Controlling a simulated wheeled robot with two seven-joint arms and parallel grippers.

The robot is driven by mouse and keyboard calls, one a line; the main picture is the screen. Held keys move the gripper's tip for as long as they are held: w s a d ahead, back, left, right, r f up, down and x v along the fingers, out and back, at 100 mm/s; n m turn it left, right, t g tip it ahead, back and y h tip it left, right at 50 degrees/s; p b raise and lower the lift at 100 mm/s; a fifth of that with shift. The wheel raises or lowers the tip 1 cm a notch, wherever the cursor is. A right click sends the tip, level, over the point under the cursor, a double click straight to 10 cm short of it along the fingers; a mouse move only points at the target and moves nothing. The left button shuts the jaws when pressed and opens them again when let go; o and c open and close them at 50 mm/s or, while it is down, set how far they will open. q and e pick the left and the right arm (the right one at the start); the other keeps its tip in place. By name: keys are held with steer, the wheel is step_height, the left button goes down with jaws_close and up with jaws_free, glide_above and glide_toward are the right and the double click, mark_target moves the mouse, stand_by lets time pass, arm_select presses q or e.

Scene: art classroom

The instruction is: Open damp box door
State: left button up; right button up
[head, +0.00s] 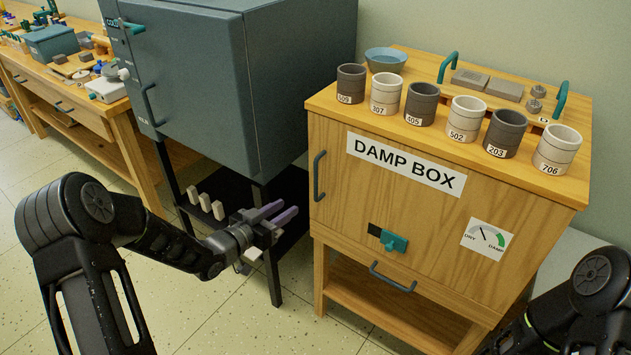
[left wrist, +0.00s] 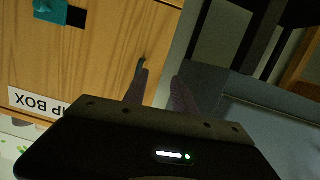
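The damp box (head: 440,215) is a wooden cabinet with a label on its front door, which is shut. A dark vertical handle (head: 319,176) sits at the door's left edge; it also shows in the left wrist view (left wrist: 141,68). A teal latch knob (head: 394,242) sits by a black plate low on the door; it also shows in the left wrist view (left wrist: 48,10). My left gripper (head: 288,211) is open and empty, left of and below the handle, apart from it in the head view. In the left wrist view its fingers (left wrist: 160,78) reach toward the handle. My right gripper is out of view.
A dark kiln (head: 205,80) on a black stand is close left of the damp box. Several numbered cups (head: 386,92) and a blue bowl (head: 385,60) stand on the box top. A drawer handle (head: 392,278) is below the door. Floor in front is clear.

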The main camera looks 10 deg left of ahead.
mark_target(316, 198)
arm_select(q)
step_height(316, 198, up, 6)
steer(key=d+m+h, duration=0.2)
steer(key=h, duration=0.1)
steer(key=shift+d+m+t, duration=0.3)
steer(key=shift+d, duration=0.05)
steer(key=shift+w+d+f, duration=0.1)
steer(key=shift+d+f, duration=0.05)
steer(key=x, duration=0.7)
steer(key=shift+w+d+p, duration=0.2)
steer(key=shift+w+p, duration=0.05)
steer(key=shift+p, duration=0.15)
jaws_close()
stand_by(0.6)
